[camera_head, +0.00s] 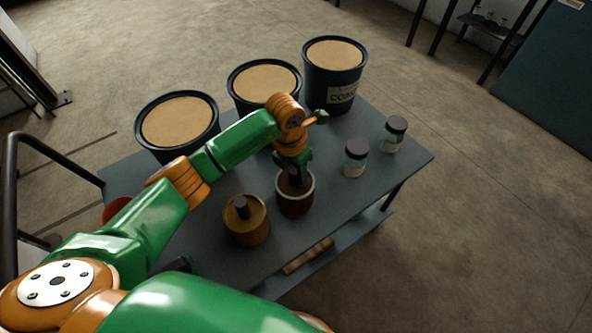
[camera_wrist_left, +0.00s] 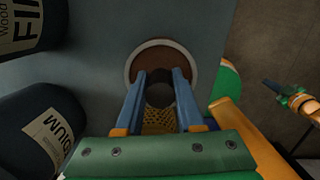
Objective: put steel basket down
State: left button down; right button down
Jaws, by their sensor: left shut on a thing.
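The steel basket (camera_head: 295,199) is a round vessel with a pale rim, a brown inside and a dark upright handle. It stands at the near side of the grey-blue table, upright as far as I can see. My left gripper (camera_head: 294,173) is over it, pointing down and shut on the handle. In the left wrist view, the blue fingers (camera_wrist_left: 160,85) flank the dark round handle top, with the basket's pale rim (camera_wrist_left: 130,68) beyond. Whether its base touches the table is unclear. What looks like my right gripper (camera_wrist_left: 278,90) is small at the right edge of that view.
A golden basket (camera_head: 246,225) with a dark handle stands close on the left. Three dark bins (camera_head: 180,124) with tan contents line the back of the table (camera_head: 330,215). Two lidded jars (camera_head: 355,160) stand on the right. The table's right front is clear.

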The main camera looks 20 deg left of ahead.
pick_arm(q)
jog(key=c, duration=1)
grip_release()
jog(key=shift+f, duration=0.2)
jog(key=o, duration=0.5)
jog(key=shift+r, duration=0.35)
jog(key=r, duration=0.4)
jog(key=s+r, duration=0.1)
jog(key=r, duration=0.6)
jog(key=shift+s+a+r, duration=0.2)
jog(key=shift+a+r, duration=0.15)
jog(key=shift+r, duration=0.05)
